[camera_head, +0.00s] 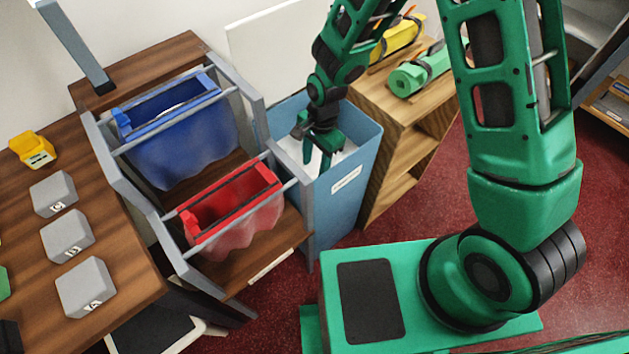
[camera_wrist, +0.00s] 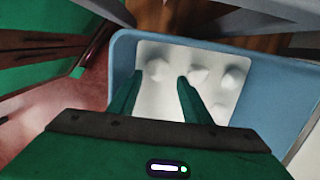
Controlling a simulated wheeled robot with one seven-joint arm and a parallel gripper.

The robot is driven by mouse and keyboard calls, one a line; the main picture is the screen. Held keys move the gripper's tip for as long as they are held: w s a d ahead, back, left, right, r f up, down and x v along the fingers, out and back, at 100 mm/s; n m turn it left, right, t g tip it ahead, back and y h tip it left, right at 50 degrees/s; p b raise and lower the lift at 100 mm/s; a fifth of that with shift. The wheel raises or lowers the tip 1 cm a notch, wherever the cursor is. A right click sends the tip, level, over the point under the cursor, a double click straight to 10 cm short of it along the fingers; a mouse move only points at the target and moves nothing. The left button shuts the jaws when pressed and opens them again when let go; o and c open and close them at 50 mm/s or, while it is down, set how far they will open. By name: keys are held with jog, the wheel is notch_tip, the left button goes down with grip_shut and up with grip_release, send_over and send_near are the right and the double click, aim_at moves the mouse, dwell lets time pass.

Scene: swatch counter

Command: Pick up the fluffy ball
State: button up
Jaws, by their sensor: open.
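Which one the task means I cannot tell. The blue bin (camera_head: 340,215) stands at the centre of the head view, and its rim and wall show in the wrist view (camera_wrist: 275,88). My gripper (camera_head: 318,160) points down into the bin mouth. In the wrist view my gripper (camera_wrist: 161,77) is open, with nothing visible held between its fingers.
A grey rack left of the bin holds a blue fabric bag (camera_head: 185,140) and a red one (camera_head: 235,212). A wooden shelf (camera_head: 400,130) with green and yellow rolls stands close on the right. A brown counter (camera_head: 110,240) with grey lettered blocks is at left.

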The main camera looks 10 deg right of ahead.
aim_at(313, 178)
jog(key=shift+s+a+f, duration=0.1)
jog(key=shift+f, duration=1.25)
jog(key=shift+s+a+f, duration=0.1)
jog(key=shift+f, duration=1.2)
jog(key=shift+c, duration=0.2)
jog(key=c, duration=0.4)
